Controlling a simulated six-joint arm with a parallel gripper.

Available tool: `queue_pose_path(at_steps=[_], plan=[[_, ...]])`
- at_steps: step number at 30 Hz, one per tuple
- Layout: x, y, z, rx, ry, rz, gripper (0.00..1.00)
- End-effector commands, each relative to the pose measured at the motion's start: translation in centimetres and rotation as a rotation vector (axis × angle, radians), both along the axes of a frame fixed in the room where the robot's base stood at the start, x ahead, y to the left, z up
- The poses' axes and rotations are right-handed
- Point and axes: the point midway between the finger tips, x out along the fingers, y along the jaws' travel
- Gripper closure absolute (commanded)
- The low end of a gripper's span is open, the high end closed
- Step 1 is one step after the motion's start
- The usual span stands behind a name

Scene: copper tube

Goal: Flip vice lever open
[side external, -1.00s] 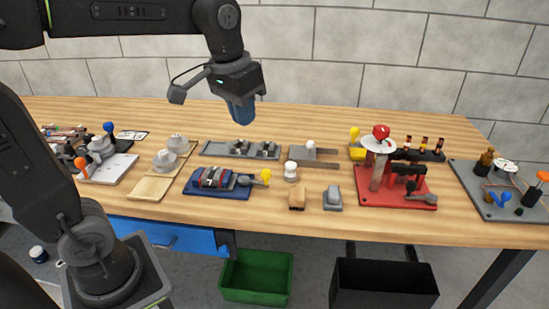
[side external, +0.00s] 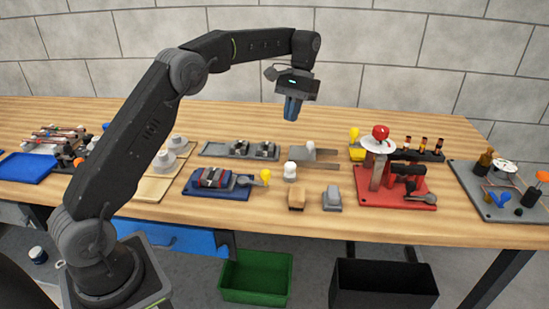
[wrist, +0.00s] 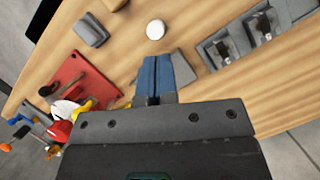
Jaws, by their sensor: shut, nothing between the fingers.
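A blue-based vice (side external: 212,180) sits on the bench left of centre in the side view, with dark jaws and a lever ending in a yellow knob (side external: 265,176). A red base (side external: 385,196) to the right carries a black clamp-like device with a dark handle (side external: 412,186); I cannot tell for sure which lever the task names. The red base also shows in the wrist view (wrist: 98,80). My gripper (side external: 291,118) hangs high above the back of the bench, blue fingers shut and empty, apart from both devices.
A white round-topped piece (side external: 290,171), a tan block (side external: 297,199) and a grey block (side external: 332,199) stand between the two devices. A grey rail fixture (side external: 238,150) lies behind. My arm hides part of the left bench. Green (side external: 256,278) and black (side external: 385,284) bins stand below.

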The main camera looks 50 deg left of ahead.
Motion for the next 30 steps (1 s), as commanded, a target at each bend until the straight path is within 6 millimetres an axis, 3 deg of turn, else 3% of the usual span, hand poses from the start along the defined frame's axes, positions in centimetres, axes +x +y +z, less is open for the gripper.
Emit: queue_pose_path(at_steps=[19,30], plan=[[0.2,0.2,-1.3,-0.005,0.020,0.006,1.00],[-1.8,-0.4,-6.1,-0.004,0.022,0.006,1.00]])
